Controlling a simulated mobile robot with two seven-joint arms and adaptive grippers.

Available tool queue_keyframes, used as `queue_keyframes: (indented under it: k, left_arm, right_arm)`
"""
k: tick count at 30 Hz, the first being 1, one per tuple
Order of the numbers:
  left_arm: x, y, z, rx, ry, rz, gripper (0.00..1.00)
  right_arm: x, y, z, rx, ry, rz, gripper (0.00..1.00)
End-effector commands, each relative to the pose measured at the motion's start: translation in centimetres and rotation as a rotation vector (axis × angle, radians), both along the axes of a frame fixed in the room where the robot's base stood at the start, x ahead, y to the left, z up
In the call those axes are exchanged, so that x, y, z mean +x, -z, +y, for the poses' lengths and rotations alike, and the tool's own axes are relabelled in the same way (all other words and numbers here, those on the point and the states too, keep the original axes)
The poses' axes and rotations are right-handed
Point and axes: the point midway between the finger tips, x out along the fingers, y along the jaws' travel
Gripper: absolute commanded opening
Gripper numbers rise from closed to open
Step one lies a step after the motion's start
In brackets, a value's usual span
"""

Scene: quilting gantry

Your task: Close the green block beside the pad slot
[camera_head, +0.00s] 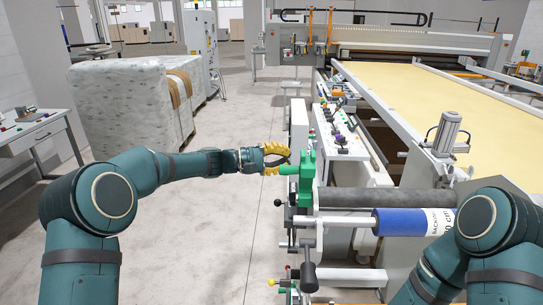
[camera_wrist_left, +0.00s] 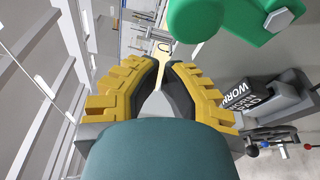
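The green block (camera_head: 306,178) stands upright at the near left corner of the machine, with a green rounded arm (camera_head: 288,170) sticking out to the left. Its green parts also show at the top of the left wrist view (camera_wrist_left: 243,20). My left gripper (camera_head: 283,159) has yellow fingers. It is right beside the left end of the green arm; I cannot tell whether they touch. In the left wrist view the fingers (camera_wrist_left: 163,64) curve toward each other with a gap between the tips, and nothing is held there. My right gripper is out of view. I cannot make out the pad slot.
A dark box marked WORN PAD (camera_wrist_left: 258,92) lies right of the fingers in the left wrist view. A blue roll (camera_head: 400,222) and dark roller (camera_head: 385,197) cross the machine front. Black-knobbed levers (camera_head: 308,272) stand below the block. Floor (camera_head: 225,235) left of the machine is clear.

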Motion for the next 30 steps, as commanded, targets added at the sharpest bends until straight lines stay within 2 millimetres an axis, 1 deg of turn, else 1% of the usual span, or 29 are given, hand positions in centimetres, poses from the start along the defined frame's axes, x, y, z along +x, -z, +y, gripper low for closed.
queue_keyframes:
  k: [3, 9, 23, 26, 30]
  left_arm:
    - [-1.3, -0.2, 0.2, 0.001, -0.001, 0.001, 0.0]
    - [-2.5, -0.3, 0.3, 0.0, -0.001, 0.0, 0.0]
    - [-2.8, -0.3, 0.3, 0.0, -0.001, -0.001, 0.0]
    - [-2.8, -0.2, 0.3, 0.0, -0.001, -0.007, 0.0]
    - [-3.0, -0.1, 0.4, 0.0, -0.002, -0.032, 0.0]
  right_arm:
    - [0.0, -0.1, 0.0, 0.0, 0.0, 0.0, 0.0]
    - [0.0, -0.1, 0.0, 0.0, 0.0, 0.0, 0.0]
    - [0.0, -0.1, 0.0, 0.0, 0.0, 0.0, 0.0]
    - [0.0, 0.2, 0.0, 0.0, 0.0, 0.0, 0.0]
    - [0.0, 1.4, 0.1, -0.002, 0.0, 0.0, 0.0]
